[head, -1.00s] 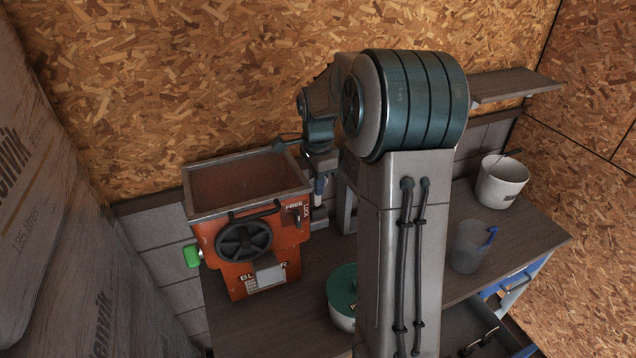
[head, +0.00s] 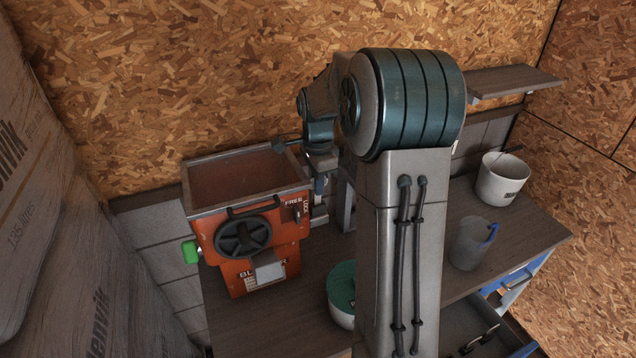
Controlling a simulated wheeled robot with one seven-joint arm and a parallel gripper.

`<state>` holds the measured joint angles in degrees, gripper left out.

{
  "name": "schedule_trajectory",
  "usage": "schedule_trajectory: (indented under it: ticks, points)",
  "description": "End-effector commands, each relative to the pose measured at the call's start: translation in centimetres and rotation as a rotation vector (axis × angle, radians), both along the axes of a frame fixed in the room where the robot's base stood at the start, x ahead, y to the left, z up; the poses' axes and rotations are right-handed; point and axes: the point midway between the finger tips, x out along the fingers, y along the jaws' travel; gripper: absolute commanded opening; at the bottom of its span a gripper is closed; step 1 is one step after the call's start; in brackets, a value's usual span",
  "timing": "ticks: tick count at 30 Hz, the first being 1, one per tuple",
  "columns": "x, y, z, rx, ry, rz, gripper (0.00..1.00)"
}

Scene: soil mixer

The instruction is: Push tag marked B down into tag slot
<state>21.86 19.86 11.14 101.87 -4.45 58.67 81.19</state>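The orange soil mixer (head: 290,240) stands on the bench at the left, with an open hopper, a black handwheel (head: 243,237) and a lever by the words FREE and LOCK. My gripper (head: 319,185) points down just beyond the mixer's right side, near the hopper's back right corner. It is small and partly hidden, so I cannot see whether its fingers are open or shut, or whether it touches anything. I cannot make out the tag marked B or the tag slot in this view.
A green-lidded pot (head: 342,288) stands right of the mixer, partly behind my arm. A clear jug (head: 468,247) with a blue handle and a white bucket (head: 502,182) stand at the right. A shelf (head: 512,84) juts from the back wall. An open drawer (head: 500,322) is at front right.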

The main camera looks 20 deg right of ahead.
Motion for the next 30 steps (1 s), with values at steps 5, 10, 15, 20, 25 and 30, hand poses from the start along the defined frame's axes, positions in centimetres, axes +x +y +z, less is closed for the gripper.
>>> schedule_trajectory:
  ticks: [5,10,15,20,25,30]
  points:
    - [0.0,0.0,-0.6,0.000,0.001,0.001,0.00]
    - [0.0,0.1,-1.0,0.000,0.001,0.001,0.00]
    - [0.0,0.0,-1.4,0.000,0.001,0.001,0.00]
    - [0.0,0.0,-1.5,0.000,0.000,0.001,0.00]
    - [0.0,0.0,-1.5,0.000,0.000,0.000,0.00]
    - [0.0,0.0,-1.5,0.000,0.000,0.000,0.22]
